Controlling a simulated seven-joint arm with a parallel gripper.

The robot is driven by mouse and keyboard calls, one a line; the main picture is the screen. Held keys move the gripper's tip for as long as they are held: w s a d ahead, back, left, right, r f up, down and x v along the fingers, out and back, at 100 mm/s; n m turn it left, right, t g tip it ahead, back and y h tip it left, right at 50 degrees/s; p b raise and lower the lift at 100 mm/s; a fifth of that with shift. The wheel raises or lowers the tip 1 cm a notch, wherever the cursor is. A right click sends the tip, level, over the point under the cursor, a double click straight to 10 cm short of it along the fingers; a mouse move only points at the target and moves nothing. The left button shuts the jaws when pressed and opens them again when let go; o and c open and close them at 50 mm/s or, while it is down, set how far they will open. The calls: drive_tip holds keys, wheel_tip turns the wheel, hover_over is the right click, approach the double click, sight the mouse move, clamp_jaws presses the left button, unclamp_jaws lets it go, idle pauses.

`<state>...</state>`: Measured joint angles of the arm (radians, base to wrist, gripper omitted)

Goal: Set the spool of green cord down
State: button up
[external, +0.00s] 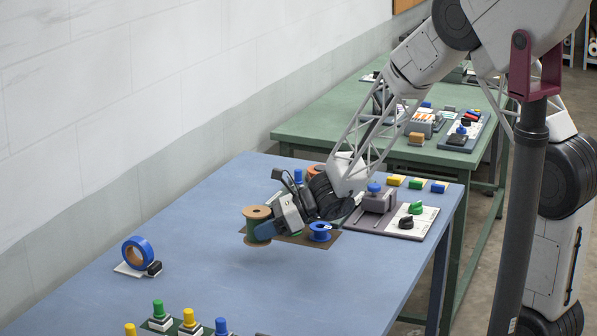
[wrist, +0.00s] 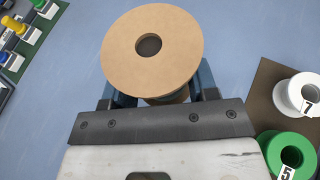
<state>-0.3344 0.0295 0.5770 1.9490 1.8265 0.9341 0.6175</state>
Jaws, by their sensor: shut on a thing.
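The spool of green cord (external: 257,226) has wide tan flanges and is upright in my gripper (external: 268,229). In the wrist view its tan top flange (wrist: 180,42) with a dark centre hole faces the camera. The fingers of my gripper (wrist: 162,92) reach along both sides of the spool, shut on it. Most of the cord is hidden there under the flange. The spool is over the blue table, off the left edge of the brown mat; I cannot tell for certain whether its bottom touches the table.
A brown mat (wrist: 262,95) holds a white spool (wrist: 298,95) marked 7, a green spool (wrist: 287,155) marked 5 and a blue spool (external: 320,232). A blue tape roll (external: 137,252) stands to the left. Push-button posts (external: 189,318) line the front. The blue table (external: 235,290) is bare between.

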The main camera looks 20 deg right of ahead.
drive_tip(key=shift+n+g, duration=0.3)
drive_tip(key=shift+g, duration=0.1)
drive_tip(key=s+d, duration=0.2)
drive_tip(key=s, duration=0.1)
drive_tip(key=s+d, duration=0.2)
drive_tip(key=s, duration=0.2)
drive_tip(key=s+d, duration=0.2)
drive_tip(key=s, duration=0.1)
drive_tip(key=shift+s+d+r, duration=0.15)
drive_tip(key=shift+d+r, duration=0.2)
drive_tip(key=shift+n+g+y, duration=0.3)
drive_tip(key=shift+n+g, duration=0.1)
drive_tip(key=shift+g, duration=0.1)
drive_tip(key=s+d, duration=0.2)
drive_tip(key=s, duration=0.2)
drive_tip(key=s+d, duration=0.2)
drive_tip(key=s, duration=0.3)
drive_tip(key=s+d, duration=0.2)
drive_tip(key=s, duration=0.2)
drive_tip(key=shift+s+f, duration=0.25)
drive_tip(key=w+a, duration=0.2)
drive_tip(key=w, duration=0.2)
drive_tip(key=w+a+f, duration=0.1)
drive_tip(key=w+a, duration=0.2)
drive_tip(key=w, duration=0.2)
drive_tip(key=w+a, duration=0.3)
drive_tip(key=w, duration=0.2)
drive_tip(key=shift+f, duration=0.25)
drive_tip(key=shift+f, duration=1.75)
drive_tip(key=shift+f, duration=0.1)
